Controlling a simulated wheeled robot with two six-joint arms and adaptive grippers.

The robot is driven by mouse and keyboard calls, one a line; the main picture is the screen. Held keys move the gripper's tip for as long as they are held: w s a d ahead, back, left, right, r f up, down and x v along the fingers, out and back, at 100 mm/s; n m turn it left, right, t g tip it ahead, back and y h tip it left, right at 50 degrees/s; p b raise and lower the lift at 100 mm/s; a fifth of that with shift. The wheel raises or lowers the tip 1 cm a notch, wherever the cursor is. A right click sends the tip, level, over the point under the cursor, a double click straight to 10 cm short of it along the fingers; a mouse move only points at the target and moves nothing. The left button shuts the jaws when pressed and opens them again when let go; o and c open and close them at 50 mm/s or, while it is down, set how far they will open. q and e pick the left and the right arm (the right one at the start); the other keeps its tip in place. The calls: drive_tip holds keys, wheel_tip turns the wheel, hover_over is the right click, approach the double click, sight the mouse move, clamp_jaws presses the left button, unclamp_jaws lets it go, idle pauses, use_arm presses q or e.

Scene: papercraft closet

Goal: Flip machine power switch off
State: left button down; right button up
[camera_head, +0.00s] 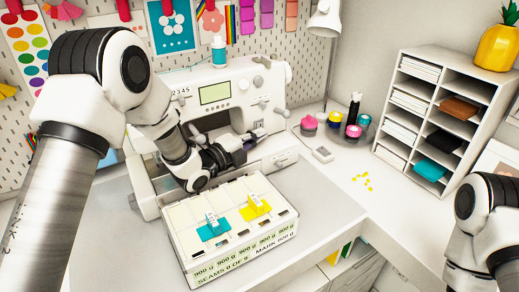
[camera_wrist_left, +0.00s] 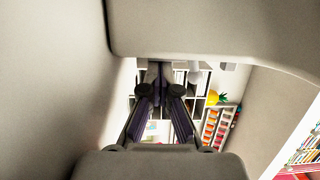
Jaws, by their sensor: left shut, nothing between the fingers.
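The white sewing machine (camera_head: 235,85) stands against the pegboard, with a green display and several knobs on its front. My left arm reaches across its front from the left. My left gripper (camera_head: 254,136) is shut and empty at the lower right part of the machine, close to its body; I cannot tell whether it touches. In the left wrist view the two fingers of the left gripper (camera_wrist_left: 163,78) converge away from the camera. I cannot make out which part is the power switch; the gripper may hide it. My right gripper is outside the view.
A white labelled tray (camera_head: 183,232) with teal and yellow pieces stands before the machine. Pink, yellow and teal spools and a small white box (camera_head: 322,154) lie to its right. A shelf unit (camera_head: 437,110) stands at right. A lamp (camera_head: 325,20) rises behind.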

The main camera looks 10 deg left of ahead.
use_arm(q)
drive_tip(key=shift+s+f+b, duration=0.1)
drive_tip(key=shift+b, duration=0.2)
drive_tip(key=shift+f, duration=0.1)
drive_tip(key=shift+a, duration=0.1)
drive_tip(key=shift+s+a+f, duration=0.1)
drive_tip(key=shift+s+f, duration=0.05)
drive_tip(key=shift+s, duration=0.05)
drive_tip(key=v, duration=0.6)
drive_tip(key=shift+s+a, duration=0.2)
drive_tip(key=shift+s, duration=0.05)
drive_tip(key=shift+s+a, duration=0.1)
drive_tip(key=shift+s, duration=0.2)
